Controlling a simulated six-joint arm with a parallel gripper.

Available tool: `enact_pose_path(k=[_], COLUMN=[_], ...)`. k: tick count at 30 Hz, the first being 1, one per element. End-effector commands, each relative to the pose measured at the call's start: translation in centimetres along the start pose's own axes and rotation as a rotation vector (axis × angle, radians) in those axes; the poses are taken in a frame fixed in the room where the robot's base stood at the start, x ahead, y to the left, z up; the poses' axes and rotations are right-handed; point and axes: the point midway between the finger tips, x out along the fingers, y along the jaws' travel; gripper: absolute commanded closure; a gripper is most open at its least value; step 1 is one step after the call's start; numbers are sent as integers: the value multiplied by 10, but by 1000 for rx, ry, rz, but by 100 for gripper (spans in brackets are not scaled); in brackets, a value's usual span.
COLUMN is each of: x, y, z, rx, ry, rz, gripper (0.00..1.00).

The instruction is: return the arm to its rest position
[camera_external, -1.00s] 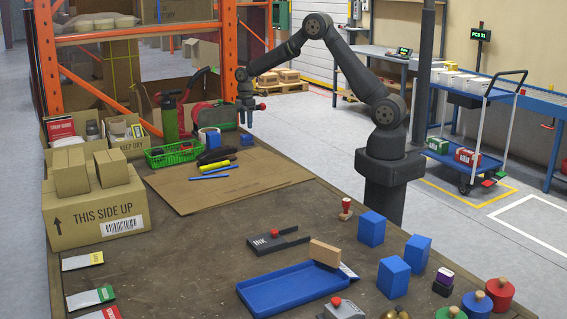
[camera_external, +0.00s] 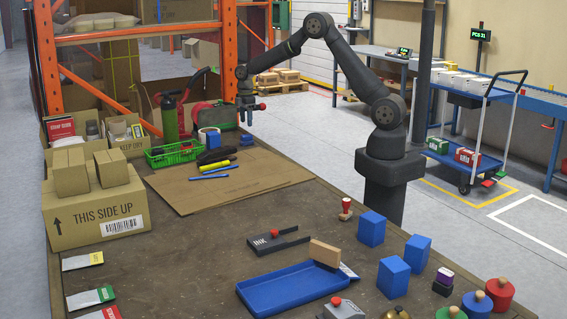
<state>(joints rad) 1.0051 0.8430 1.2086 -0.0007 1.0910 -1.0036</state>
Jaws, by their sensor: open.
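My gripper (camera_external: 246,117) hangs fingers-down at the far end of the bench, near its right edge. It is open, and I see nothing held in it. My arm stands at the bench's right side, bent at a high elbow, with the forearm sloping down to the left.
A flat cardboard sheet (camera_external: 235,187) lies mid-bench. Nearer are a blue tray (camera_external: 285,292), an ink pad (camera_external: 270,243), several blue blocks (camera_external: 371,229) and knobbed weights (camera_external: 476,303). Stacked cartons (camera_external: 95,215) stand left. An orange rack (camera_external: 48,60) rises behind.

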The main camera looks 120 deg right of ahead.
Motion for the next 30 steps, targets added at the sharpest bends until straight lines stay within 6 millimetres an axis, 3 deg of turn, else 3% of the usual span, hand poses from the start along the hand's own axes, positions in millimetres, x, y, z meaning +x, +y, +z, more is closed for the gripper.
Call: enact_pose_path(k=[14,16,21,30], x=[96,76,60,54], y=[-1,1,0,0], z=[0,0,0,0], rx=[0,0,0,0], ry=[-1,2,1,0], rz=[-2,3,1,0], gripper=[43,43,43,43])
